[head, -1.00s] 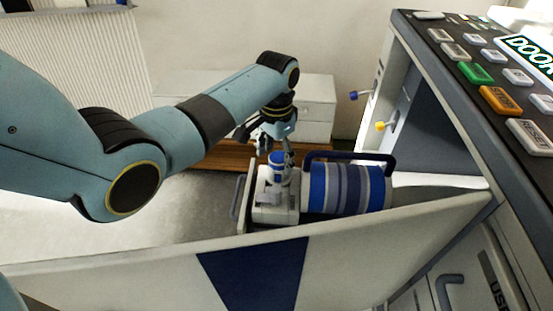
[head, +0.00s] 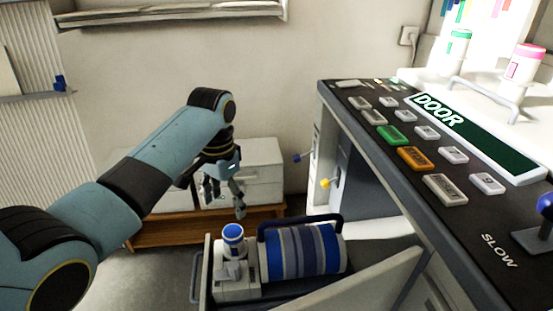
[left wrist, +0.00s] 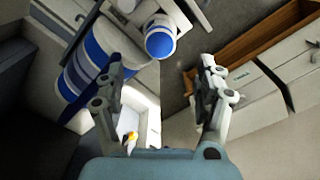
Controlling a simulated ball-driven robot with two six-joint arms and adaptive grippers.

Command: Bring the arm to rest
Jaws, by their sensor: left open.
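My left arm (head: 150,180) reaches in from the left in the head view. My left gripper (head: 225,205) is open and empty, pointing down, above and behind the open drawer (head: 207,262). In the left wrist view its two fingers (left wrist: 165,100) stand wide apart with nothing between them. Below it, a white piece with a blue round top (head: 233,232) stands in the drawer beside a blue and grey striped cylinder (head: 305,250). Both also show in the left wrist view, the blue top (left wrist: 160,42) and the striped cylinder (left wrist: 85,75). My right gripper is not in view.
A control panel (head: 370,95) with buttons and a DOOR sign stands at right. Yellow (head: 325,183) and blue (head: 297,157) knobs stick out from its side. White boxes (head: 262,170) on a wooden base (head: 160,235) stand behind the gripper. Open floor lies at left.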

